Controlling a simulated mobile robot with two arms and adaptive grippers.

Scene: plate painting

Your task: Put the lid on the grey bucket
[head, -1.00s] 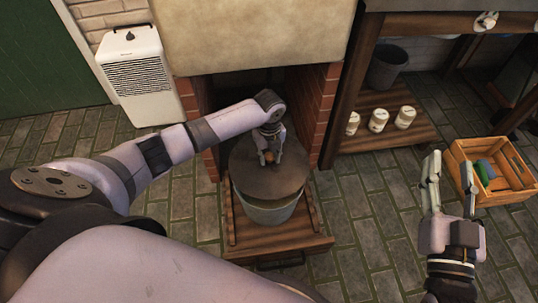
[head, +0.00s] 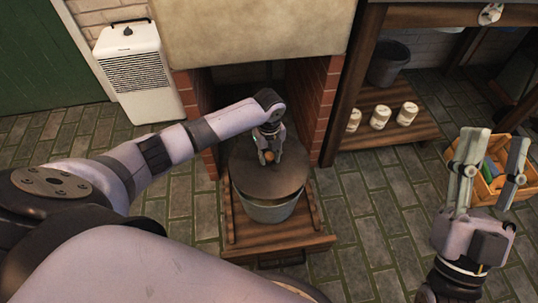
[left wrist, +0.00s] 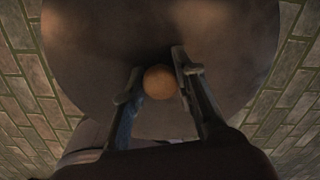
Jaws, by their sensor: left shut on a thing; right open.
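The dark round lid (head: 250,172) lies over the mouth of the grey bucket (head: 268,212), covering it in the head view. Whether its rim touches all round is hard to tell. My left gripper (head: 270,153) is above the lid, shut on its round wooden knob (head: 271,157). The left wrist view shows the knob (left wrist: 159,82) between the fingers of the left gripper (left wrist: 160,85), with the lid (left wrist: 100,60) behind it. My right gripper (head: 497,137) is open and empty at the right, its fingers pointing up in the picture.
The bucket stands on a low wooden platform (head: 295,243) in front of a brick fireplace (head: 321,115). A wooden crate (head: 527,185) with coloured items is behind my right gripper. Shelves hold a dark bucket (head: 388,63) and several white jars (head: 380,117). Paved floor (head: 370,215) between is clear.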

